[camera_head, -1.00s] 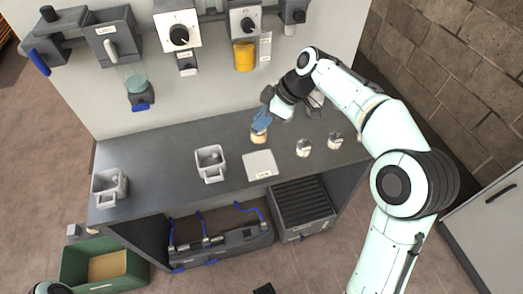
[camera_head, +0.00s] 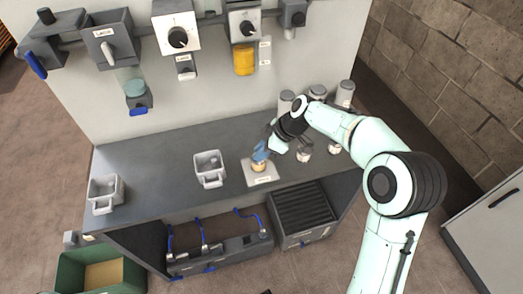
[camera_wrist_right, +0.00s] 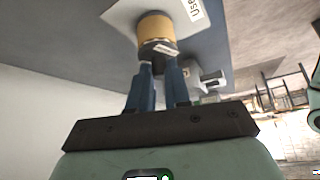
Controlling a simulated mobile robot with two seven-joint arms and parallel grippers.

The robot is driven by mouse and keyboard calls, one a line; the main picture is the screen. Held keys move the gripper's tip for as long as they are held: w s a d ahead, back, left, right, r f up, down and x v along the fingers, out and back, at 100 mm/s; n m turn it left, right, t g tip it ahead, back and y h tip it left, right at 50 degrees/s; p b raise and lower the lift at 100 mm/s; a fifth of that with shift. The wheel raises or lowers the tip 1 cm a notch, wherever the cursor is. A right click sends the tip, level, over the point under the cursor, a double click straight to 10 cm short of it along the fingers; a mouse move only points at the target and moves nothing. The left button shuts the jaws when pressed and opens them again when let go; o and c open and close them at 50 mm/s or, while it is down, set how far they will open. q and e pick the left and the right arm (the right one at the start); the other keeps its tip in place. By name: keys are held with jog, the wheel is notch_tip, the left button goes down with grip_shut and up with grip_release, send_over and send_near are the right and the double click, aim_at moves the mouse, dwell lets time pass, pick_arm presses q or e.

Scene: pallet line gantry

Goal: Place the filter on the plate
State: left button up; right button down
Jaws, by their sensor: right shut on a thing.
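The filter is a short tan cylinder with a dark end (camera_head: 259,166). It also shows in the right wrist view (camera_wrist_right: 157,28). The plate is a flat white square with a label (camera_head: 264,178) on the grey bench, and it shows behind the filter in the right wrist view (camera_wrist_right: 120,14). My right gripper (camera_head: 260,154) has blue fingers shut on the dark end of the filter and holds it over the plate. I cannot tell whether the filter touches the plate. My left gripper is out of view.
A grey-white holder (camera_head: 209,169) stands left of the plate, and another (camera_head: 104,193) at the bench's left end. Small canisters (camera_head: 304,153) stand right of the plate. Taller grey canisters (camera_head: 317,93) stand at the back right.

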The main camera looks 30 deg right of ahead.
jog(key=shift+f, duration=0.1)
jog(key=c, duration=1.5)
grip_release()
jog(key=shift+f, duration=0.15)
jog(key=o, duration=0.4)
jog(key=shift+r, duration=0.2)
jog(key=shift+d+r, duration=0.15)
jog(key=shift+r, duration=0.2)
jog(key=v, duration=1.1)
jog(key=shift+s+r+p, duration=0.2)
jog(key=shift+p, duration=0.2)
